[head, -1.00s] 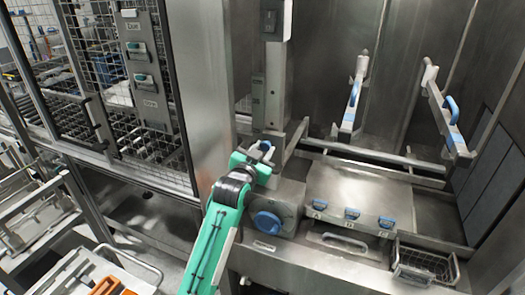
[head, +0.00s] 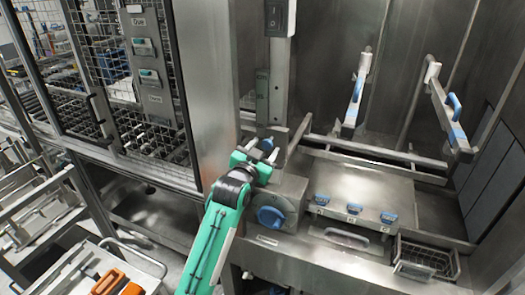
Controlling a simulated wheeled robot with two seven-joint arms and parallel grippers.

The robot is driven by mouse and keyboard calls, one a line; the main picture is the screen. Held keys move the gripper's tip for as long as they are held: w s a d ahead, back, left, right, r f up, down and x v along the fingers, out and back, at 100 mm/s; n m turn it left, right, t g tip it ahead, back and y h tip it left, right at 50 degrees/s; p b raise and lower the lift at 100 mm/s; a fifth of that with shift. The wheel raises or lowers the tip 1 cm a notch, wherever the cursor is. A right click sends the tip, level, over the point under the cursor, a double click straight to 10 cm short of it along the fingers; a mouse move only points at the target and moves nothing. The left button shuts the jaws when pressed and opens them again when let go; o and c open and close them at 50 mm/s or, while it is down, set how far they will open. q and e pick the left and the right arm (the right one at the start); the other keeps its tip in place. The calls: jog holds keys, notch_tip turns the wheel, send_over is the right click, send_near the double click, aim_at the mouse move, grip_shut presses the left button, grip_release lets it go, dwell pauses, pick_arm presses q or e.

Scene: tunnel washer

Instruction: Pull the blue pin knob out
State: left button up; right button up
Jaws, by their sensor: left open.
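My left gripper (head: 258,153) is at the end of the green arm that comes up from the bottom of the head view. It is open, at the left end of the steel ledge. A small blue knob (head: 267,145) shows at its fingers, close to or between them; I cannot tell whether they touch it. The gripper and wrist partly hide the knob's base. My right gripper is not in view.
A larger round blue dial (head: 270,217) sits on the steel front just right of my wrist. Several blue latches line the steel cover (head: 352,190). A wire basket (head: 425,260) hangs at the right. A steel post (head: 275,85) rises behind the gripper.

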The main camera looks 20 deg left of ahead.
pick_arm(q)
jog(key=shift+s, duration=0.1)
jog(key=shift+s+f+b, duration=0.15)
jog(key=shift+s+b, duration=0.05)
jog(key=shift+b, duration=0.1)
jog(key=s+b, duration=0.5)
jog(key=s, duration=0.8)
jog(key=shift+s+a, duration=0.15)
jog(key=shift+a, duration=0.1)
